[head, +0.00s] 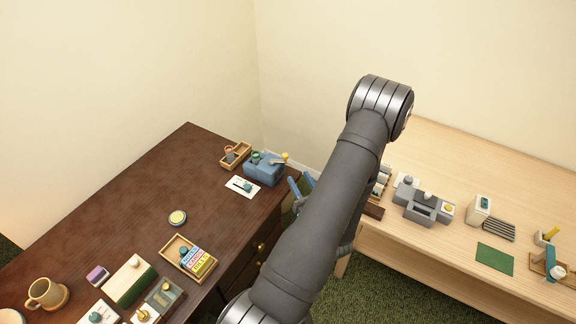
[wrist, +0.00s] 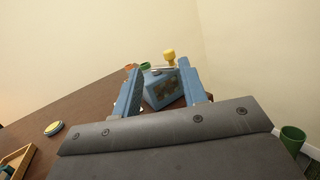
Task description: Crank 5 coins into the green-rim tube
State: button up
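A blue box-shaped machine (head: 264,170) stands at the far right corner of the dark desk. Its crank arm with a yellow knob (head: 285,156) sticks out at the upper right. A green-rim tube (head: 255,157) is at the machine's left side; it also shows in the wrist view (wrist: 145,66). My gripper (head: 301,186) has blue fingers and is just right of the machine in the head view. In the wrist view my gripper (wrist: 158,76) is open and empty, with the machine (wrist: 161,89) beyond and between the fingers and the yellow knob (wrist: 168,55) above. Coins cannot be made out.
A wooden tray (head: 238,163) with an orange-rim tube stands left of the machine. A white card (head: 236,191) with a small teal item lies in front. A round yellow-topped tin (head: 177,218) is mid-desk. A pale table (head: 440,148) with several items stands right. The desk's middle is mostly clear.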

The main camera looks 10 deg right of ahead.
jog(key=w+d+n+g+y, duration=0.3)
jog(key=d+n+y, duration=0.3)
jog(key=y, duration=0.3)
jog(key=n+g+y, duration=0.2)
jog(key=n+g, duration=0.2)
jog(key=g, duration=0.3)
send_near(285, 154)
jog(key=x, duration=1)
jog(key=shift+f, duration=0.4)
grip_shut()
